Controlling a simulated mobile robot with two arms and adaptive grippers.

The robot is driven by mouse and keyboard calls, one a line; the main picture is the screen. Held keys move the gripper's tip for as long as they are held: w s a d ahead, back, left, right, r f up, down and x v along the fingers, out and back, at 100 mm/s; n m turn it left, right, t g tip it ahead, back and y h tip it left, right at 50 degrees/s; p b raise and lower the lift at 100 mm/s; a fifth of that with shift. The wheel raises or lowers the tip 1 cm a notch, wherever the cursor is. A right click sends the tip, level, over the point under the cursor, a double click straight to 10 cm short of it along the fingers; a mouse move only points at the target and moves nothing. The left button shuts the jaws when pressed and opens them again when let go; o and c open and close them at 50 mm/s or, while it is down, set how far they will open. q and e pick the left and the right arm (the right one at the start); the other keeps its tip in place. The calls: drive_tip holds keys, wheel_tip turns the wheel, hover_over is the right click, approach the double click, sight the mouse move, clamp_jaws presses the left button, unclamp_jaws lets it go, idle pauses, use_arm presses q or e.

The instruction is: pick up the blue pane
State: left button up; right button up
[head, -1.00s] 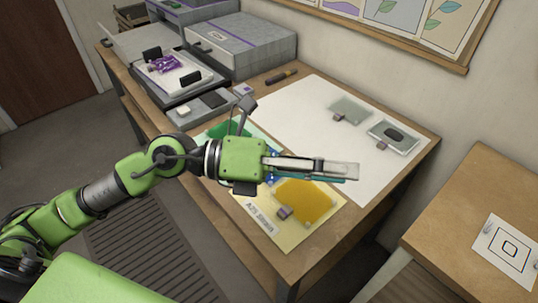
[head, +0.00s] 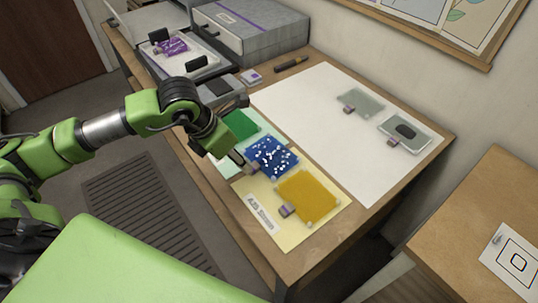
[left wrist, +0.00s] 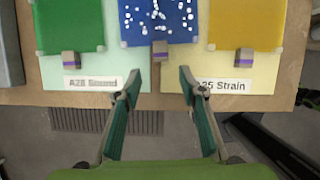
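The blue pane (head: 272,157) with white specks lies between the green pane (head: 240,125) and the yellow pane (head: 307,195). In the left wrist view the blue pane (left wrist: 158,22) is at the top centre, its upper part cut off by the frame. Its small grey and purple tab (left wrist: 160,49) points toward my gripper. My left gripper (head: 240,160) is at the blue pane's left, tab-side edge. In the left wrist view the two fingers of my left gripper (left wrist: 160,80) are wide apart, with nothing between them. The tab lies just beyond the gap.
The green and yellow panes lie close on either side, on labelled sheets. Grey boxes (head: 250,40) stand at the back. A side table (head: 465,215) is right.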

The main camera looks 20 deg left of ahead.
sight(267, 158)
use_arm(q)
drive_tip(key=shift+w+d+f, duration=0.15)
drive_tip(key=shift+w+f, duration=0.1)
drive_tip(key=shift+f, duration=0.4)
drive_tip(key=p+x, duration=0.2)
drive_tip(key=x, duration=0.2)
drive_tip(key=shift+d+f, duration=0.1)
drive_tip(key=shift+w+f, duration=0.25)
drive_tip(key=shift+f, duration=0.25)
clamp_jaws()
